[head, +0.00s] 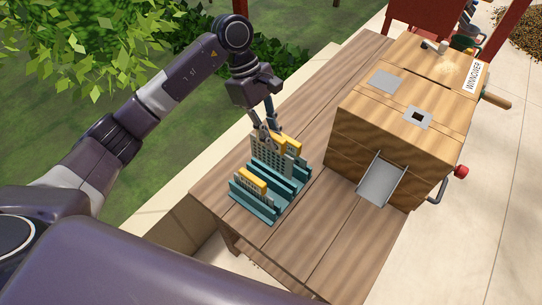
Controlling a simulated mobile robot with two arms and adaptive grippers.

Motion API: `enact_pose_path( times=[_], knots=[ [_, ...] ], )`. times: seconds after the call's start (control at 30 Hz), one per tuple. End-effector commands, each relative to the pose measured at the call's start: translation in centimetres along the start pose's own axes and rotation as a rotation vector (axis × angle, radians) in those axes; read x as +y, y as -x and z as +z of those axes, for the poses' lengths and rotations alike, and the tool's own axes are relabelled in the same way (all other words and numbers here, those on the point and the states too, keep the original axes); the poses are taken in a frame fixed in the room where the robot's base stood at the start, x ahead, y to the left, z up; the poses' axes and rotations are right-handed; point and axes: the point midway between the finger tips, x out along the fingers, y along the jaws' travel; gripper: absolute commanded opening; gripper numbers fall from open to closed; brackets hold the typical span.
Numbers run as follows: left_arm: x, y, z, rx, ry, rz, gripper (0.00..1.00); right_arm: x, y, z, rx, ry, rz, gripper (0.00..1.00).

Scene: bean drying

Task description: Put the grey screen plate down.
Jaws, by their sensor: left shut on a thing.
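The teal slotted rack (262,212) stands on the wooden table. My left gripper (263,133) reaches down from above at the rack's far end and is shut on the grey screen plate (267,153). This plate is upright at the rack's far slots, with a yellow strip along its top; whether it touches the slot bottom is hidden. Another plate with a yellow top (252,181) stands in the rack's nearer part. My right gripper is out of view.
A wooden winnower box (395,125) with a metal chute (381,181) and a red-knobbed crank (460,172) stands right of the rack. The wooden table (310,225) has bare boards between rack and box and at its near end. Leafy branches hang at the upper left.

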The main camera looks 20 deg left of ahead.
Motion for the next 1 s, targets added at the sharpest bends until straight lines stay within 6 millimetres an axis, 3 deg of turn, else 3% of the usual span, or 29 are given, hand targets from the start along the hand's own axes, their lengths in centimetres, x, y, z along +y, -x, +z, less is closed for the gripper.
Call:
enact_pose_path(
  times=[0.2,0.43,0.63,1.0],
  knots=[
    [0.0,-3.8,-1.5,-0.003,-0.001,-0.001,0.00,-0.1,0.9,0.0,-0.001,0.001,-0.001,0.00],
    [0.0,-5.4,-2.2,-0.002,0.000,-0.001,0.00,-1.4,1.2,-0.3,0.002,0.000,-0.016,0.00],
    [0.0,-8.1,-3.2,-0.003,0.000,-0.001,0.00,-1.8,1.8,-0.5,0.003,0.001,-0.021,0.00],
    [0.0,-8.8,-3.7,0.000,-0.002,0.002,0.00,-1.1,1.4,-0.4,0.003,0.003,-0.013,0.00]
  ],
)
